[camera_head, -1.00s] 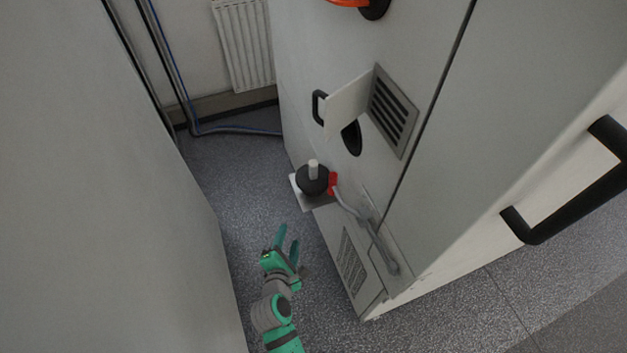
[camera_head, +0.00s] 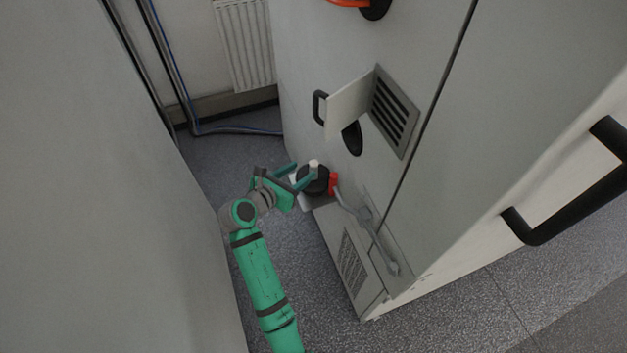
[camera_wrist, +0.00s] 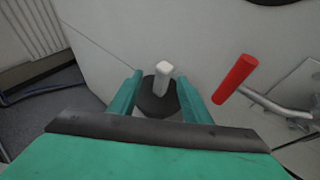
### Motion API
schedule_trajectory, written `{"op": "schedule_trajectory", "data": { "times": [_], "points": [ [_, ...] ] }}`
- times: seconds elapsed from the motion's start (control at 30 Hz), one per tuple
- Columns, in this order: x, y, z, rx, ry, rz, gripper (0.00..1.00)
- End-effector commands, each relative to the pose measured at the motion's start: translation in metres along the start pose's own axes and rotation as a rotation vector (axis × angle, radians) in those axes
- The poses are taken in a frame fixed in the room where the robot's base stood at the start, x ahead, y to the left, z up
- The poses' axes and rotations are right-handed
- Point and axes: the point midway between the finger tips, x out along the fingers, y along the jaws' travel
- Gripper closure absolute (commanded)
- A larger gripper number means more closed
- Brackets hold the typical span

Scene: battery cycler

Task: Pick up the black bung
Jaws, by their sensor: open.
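The black bung (camera_head: 316,184) is a dark round plug with a pale upright peg on top. It sits on a small shelf (camera_head: 305,203) on the side of the cabinet. In the wrist view the bung (camera_wrist: 157,104) shows between my two green fingers, with its pale peg (camera_wrist: 163,73) standing up. My gripper (camera_head: 302,177) is open, and its fingers reach to either side of the peg. In the wrist view the gripper (camera_wrist: 160,92) has a gap on both sides of the peg. The far side of the bung is hidden.
A red-ended lever (camera_head: 333,183) with a grey pipe stands close to the right of the bung; its red handle (camera_wrist: 236,79) is near my right finger. An open flap (camera_head: 347,103) and round dark hole (camera_head: 352,138) are above. A grey wall (camera_head: 95,200) stands close on the left.

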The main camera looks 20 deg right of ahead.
Motion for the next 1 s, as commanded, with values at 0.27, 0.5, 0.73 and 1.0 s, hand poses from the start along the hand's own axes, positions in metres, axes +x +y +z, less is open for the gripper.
{"op": "schedule_trajectory", "data": {
  "times": [0.27, 0.5, 0.73, 1.0],
  "points": [
    [0.022, -0.001, 0.0, 0.002, -0.001, 0.001, 0.56],
    [0.053, -0.009, -0.001, 0.002, 0.0, 0.0, 0.56],
    [0.071, -0.007, -0.001, 0.002, 0.0, 0.002, 0.56],
    [0.071, -0.007, -0.001, 0.002, -0.001, 0.002, 0.68]
  ]
}}
